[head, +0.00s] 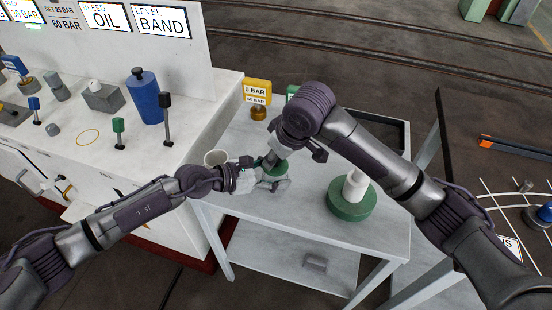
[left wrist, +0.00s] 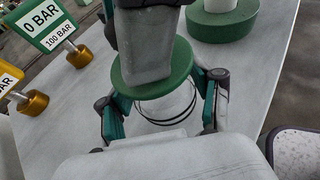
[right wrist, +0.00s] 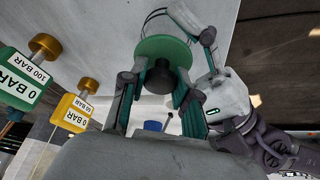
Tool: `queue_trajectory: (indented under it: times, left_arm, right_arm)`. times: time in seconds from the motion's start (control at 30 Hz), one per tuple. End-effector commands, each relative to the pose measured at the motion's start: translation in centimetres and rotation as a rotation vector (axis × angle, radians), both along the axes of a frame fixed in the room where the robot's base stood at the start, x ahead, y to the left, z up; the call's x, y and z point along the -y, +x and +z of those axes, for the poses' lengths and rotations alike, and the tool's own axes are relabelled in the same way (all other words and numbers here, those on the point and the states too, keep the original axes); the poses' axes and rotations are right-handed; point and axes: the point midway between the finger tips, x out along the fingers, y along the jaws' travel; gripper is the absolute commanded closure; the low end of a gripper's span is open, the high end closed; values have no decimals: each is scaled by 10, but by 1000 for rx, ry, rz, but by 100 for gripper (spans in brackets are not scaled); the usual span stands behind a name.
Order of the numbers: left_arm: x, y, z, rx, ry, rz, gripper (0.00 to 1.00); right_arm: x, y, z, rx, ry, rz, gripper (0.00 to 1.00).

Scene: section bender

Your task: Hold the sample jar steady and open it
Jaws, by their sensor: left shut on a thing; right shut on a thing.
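The sample jar stands on the light grey table (head: 310,200), its clear body (left wrist: 168,108) showing dark rings in the left wrist view. Its round green lid (right wrist: 165,50) sits on top, with a dark part at its middle. It also shows in the left wrist view (left wrist: 182,62) and, partly hidden, in the head view (head: 280,168). My left gripper (left wrist: 163,118) is shut on the jar body from the side, one finger on each side. My right gripper (right wrist: 160,88) is shut on the lid from above. I cannot tell whether the lid has turned.
A green round base with a white cylinder (head: 355,186) stands to the right on the table. Yellow (head: 257,92) and green (left wrist: 43,27) gauge signs with brass fittings stand behind. The counter at left holds a blue bottle (head: 145,97).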

Motion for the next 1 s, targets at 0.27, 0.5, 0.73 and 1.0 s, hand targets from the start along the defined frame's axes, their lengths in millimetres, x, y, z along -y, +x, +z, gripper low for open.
queue_trajectory:
  times: [0.27,0.5,0.73,1.0]
  left_arm:
    - [0,0,0,0,0,0,98]
    - [0,0,0,0,0,0,98]
    - [0,0,0,0,0,0,98]
    - [0,0,0,0,0,0,22]
  right_arm:
    - [0,0,1,1,1,0,100]
    - [-1,0,16,3,1,1,100]
    - [0,0,40,2,1,1,100]
    - [0,0,41,0,0,0,100]
